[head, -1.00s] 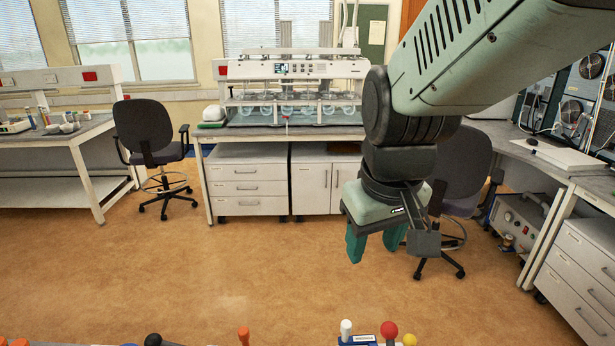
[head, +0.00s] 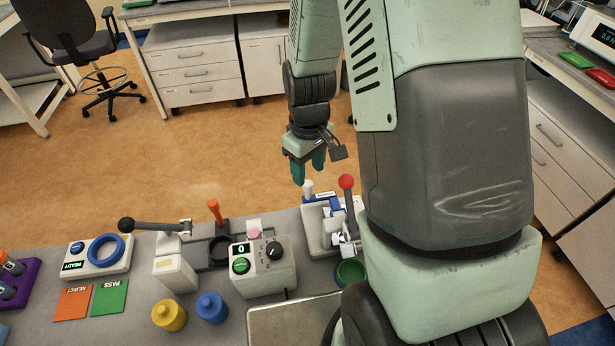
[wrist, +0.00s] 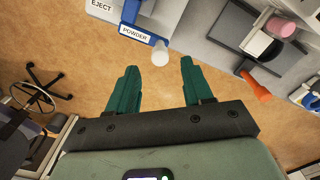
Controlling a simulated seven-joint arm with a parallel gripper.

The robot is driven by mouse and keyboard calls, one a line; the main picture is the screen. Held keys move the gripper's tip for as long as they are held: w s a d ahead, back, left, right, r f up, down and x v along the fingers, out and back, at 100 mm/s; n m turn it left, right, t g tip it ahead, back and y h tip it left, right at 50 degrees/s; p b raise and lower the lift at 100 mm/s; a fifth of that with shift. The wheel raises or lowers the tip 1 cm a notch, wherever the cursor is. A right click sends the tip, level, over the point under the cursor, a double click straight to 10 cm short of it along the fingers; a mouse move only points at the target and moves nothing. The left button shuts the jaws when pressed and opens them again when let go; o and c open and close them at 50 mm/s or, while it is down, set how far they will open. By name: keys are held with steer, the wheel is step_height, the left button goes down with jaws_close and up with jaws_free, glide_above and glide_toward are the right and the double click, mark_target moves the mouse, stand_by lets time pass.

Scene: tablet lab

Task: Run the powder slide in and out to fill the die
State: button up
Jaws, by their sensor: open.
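The tablet press (head: 318,228) stands on the bench, with a red-balled lever (head: 346,182) at its right. Its blue powder slide (head: 322,199) ends in a white knob (head: 308,187). In the wrist view the slide (wrist: 143,35) carries a POWDER label, and its white knob (wrist: 160,54) lies between the fingertip lines. My gripper (head: 308,180), with teal fingers, is open and empty beside the knob at the far edge of the bench. In the wrist view my gripper (wrist: 159,68) appears with the knob just beyond its tips; contact cannot be told. The die is not discernible.
An orange-handled tool (head: 216,212) and a black-balled lever device (head: 150,225) stand left of the press. A grey box with a dial (head: 262,265), a green-rimmed cup (head: 350,271) and blue and yellow weights (head: 211,307) are nearer. Open floor lies beyond the bench.

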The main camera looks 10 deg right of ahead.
mark_target(309, 184)
steer(key=shift+f, duration=2.4)
jaws_close()
